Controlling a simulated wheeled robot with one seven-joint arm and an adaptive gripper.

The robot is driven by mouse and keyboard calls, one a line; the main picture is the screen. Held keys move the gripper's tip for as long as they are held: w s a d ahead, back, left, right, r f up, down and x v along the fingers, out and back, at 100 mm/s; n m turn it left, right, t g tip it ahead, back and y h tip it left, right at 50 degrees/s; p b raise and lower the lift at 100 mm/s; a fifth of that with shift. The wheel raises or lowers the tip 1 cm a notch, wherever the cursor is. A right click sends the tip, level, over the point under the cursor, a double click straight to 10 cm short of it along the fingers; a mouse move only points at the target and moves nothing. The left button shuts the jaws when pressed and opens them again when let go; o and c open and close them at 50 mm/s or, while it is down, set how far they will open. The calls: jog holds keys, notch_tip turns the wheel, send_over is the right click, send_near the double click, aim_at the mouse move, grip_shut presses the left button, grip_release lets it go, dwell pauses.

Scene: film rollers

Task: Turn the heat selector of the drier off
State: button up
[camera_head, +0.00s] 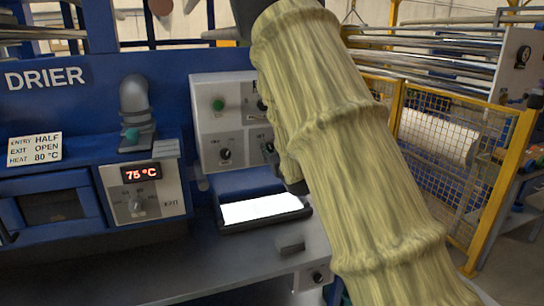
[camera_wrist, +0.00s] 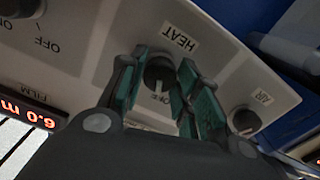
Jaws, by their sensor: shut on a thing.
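The heat selector (camera_wrist: 158,74) is a round dark knob under a white HEAT label (camera_wrist: 180,38) on a pale panel in the wrist view. My gripper (camera_wrist: 162,60) has its green-padded fingers on either side of this knob and is shut on it. A light pointer mark shows on the knob, with small lettering below it, partly hidden by the fingers. In the head view the blue drier (camera_head: 100,100) fills the left side.
An AIR knob (camera_wrist: 246,121) sits to the right of the heat selector, and a knob (camera_wrist: 20,8) marked OFF to the left. A red FILM display (camera_wrist: 28,117) is at lower left. The head view shows a 75 °C display (camera_head: 141,174) and a yellow mesh fence (camera_head: 447,140).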

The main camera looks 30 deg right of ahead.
jog(key=shift+f+n, duration=0.2)
jog(key=shift+n, duration=0.2)
jog(key=o, duration=1)
jog(key=shift+s, duration=0.1)
jog(key=shift+r, duration=0.1)
jog(key=v, duration=1.2)
